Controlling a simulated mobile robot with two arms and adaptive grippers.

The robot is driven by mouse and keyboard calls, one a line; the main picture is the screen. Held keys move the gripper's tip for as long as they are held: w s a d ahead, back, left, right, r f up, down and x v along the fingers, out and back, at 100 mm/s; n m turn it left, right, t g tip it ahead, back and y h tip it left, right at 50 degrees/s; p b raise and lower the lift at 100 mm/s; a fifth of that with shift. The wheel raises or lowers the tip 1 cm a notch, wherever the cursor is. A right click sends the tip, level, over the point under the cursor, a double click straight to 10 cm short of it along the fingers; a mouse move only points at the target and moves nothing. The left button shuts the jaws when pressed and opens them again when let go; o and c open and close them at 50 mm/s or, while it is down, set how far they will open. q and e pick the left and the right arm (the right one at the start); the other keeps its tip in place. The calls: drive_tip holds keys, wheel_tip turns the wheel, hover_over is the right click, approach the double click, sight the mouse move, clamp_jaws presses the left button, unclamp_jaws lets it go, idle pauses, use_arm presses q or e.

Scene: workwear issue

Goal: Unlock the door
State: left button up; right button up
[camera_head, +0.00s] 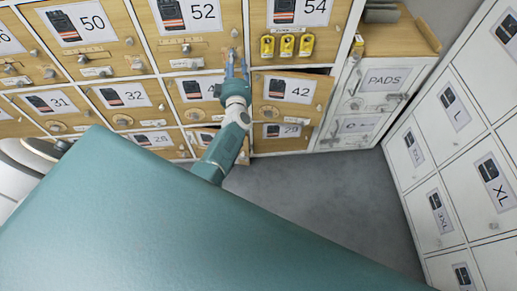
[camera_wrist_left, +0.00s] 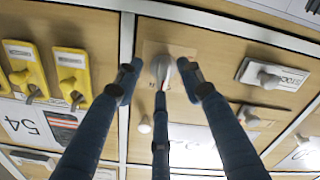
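The wooden locker door 52 (camera_head: 176,46) is at the upper middle of the head view and looks closed. In the left wrist view, a metal lock fitting (camera_wrist_left: 160,66) sits on a pale plate on a wooden door, close to a white divider. A grey metal piece shows by the right fingertip. My left gripper (camera_head: 235,66) reaches up to the right edge of door 52. Its blue fingers (camera_wrist_left: 158,82) are spread around the fitting, with a gap between them. Whether any fingertip touches it I cannot tell. My right gripper is not in view.
White lockers (camera_head: 440,150) line the right side. A PADS cabinet (camera_head: 384,80) stands between. Grey floor (camera_head: 310,195) is clear.

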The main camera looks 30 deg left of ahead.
use_arm(q)
drive_tip(key=s+d+n+b, duration=0.3)
drive_tip(key=s+d+n, duration=0.3)
drive_tip(key=s+n, duration=0.35)
drive_tip(key=s+d+f+m+g+h, duration=0.1)
drive_tip(key=d+f+m, duration=0.3)
drive_tip(key=f, duration=0.4)
drive_tip(key=s+d+f+m+h, duration=0.4)
drive_tip(key=f, duration=0.4)
drive_tip(key=s+d+f+m+g+h, duration=0.1)
drive_tip(key=d+f+m, duration=0.3)
drive_tip(key=f, duration=0.4)
drive_tip(key=shift+s+d+m+g+h, duration=0.3)
drive_tip(key=shift+s+m+h, duration=0.25)
drive_tip(key=shift+s+h, duration=0.3)
drive_tip(key=shift+w, duration=0.1)
